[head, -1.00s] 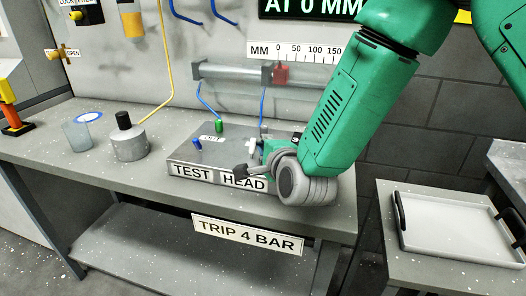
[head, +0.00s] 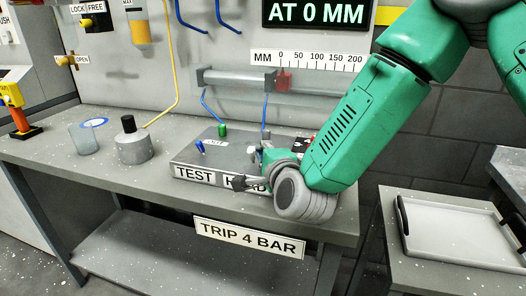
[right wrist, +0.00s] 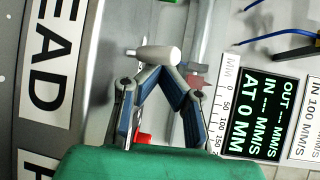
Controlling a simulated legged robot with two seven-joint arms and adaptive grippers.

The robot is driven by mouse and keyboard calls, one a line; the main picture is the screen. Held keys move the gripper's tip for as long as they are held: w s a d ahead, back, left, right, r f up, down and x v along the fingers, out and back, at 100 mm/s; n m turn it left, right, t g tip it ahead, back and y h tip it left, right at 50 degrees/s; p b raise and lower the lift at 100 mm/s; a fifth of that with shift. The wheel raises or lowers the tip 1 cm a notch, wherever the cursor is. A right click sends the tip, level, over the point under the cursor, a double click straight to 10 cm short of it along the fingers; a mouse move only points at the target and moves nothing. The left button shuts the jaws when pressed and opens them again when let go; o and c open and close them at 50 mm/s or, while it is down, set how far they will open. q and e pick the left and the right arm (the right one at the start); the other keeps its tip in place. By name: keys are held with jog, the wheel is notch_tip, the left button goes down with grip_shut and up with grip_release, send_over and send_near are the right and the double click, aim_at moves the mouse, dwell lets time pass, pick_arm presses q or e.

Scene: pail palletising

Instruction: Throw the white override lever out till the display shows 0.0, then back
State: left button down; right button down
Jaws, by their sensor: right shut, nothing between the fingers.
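The white override lever (right wrist: 158,53) shows in the right wrist view as a pale tapered handle just beyond my fingertips. In the head view only a small white part of it (head: 252,150) shows above the test head (head: 215,150). My right gripper (right wrist: 158,74) is shut and empty, its blue-padded fingers meeting right beside the handle; whether they touch it I cannot tell. In the head view the gripper (head: 259,160) is mostly hidden by its own wrist. The display (right wrist: 253,118) reads OUT --- MM/S, IN --- MM/S, AT 0 MM. My left gripper is not in view.
A cylinder with a red block (head: 284,80) stands near 0 on the MM scale (head: 310,62). Blue hoses and a green knob (head: 222,130) are close by. A glass (head: 84,139) and a grey canister (head: 133,147) stand left. A tray (head: 455,232) lies right.

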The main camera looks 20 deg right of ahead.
jog(key=s, duration=0.4)
jog(key=s+r, duration=0.1)
jog(key=s, duration=0.6)
jog(key=shift+s+d+r, duration=0.1)
jog(key=shift+s+r, duration=0.2)
jog(key=shift+s, duration=0.1)
